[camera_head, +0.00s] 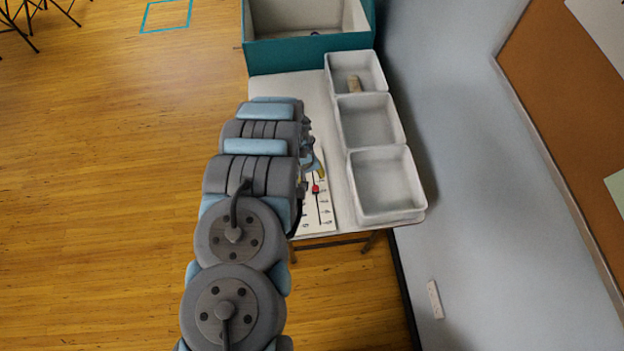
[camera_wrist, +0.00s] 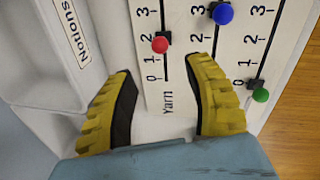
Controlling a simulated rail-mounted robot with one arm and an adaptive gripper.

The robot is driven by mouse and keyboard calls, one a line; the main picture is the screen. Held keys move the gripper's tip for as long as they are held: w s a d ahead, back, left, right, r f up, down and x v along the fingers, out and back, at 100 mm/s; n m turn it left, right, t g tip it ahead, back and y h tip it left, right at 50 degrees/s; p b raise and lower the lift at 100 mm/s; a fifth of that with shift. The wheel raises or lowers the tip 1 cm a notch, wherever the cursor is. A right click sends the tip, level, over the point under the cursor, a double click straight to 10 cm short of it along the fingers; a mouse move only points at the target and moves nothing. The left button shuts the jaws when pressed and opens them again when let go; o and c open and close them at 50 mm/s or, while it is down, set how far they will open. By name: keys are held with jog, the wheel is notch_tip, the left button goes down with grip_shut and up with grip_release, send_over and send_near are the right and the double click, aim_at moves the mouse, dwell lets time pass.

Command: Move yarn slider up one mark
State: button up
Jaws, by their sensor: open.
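The yarn slider's red knob (camera_wrist: 160,45) sits on a black block on the track above the word "Yarn", about level with mark 2. It also shows in the head view (camera_head: 315,188). The white slider board (camera_wrist: 185,70) carries two more sliders, with a blue knob (camera_wrist: 223,13) near mark 3 and a green knob (camera_wrist: 261,95) lower down. My gripper (camera_wrist: 163,70) is open, its yellow-backed fingers on either side of the yarn track. The red knob lies just beyond the fingertips, between their lines, with no clear contact. In the head view my arm hides part of the board.
Three white bins stand along the table's right side: the far bin (camera_head: 329,72) holds a tan cylinder (camera_head: 354,84), and the middle bin (camera_head: 398,128) and near bin (camera_head: 418,190) look empty. A teal box (camera_head: 300,54) stands at the back. A bin label (camera_wrist: 68,28) reads "Notions".

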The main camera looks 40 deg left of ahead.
jog(key=shift+s+a+r, duration=0.1)
jog(key=shift+s+r, duration=0.05)
jog(key=shift+r, duration=0.6)
jog(key=shift+s+r, duration=0.1)
jog(key=shift+r, duration=0.65)
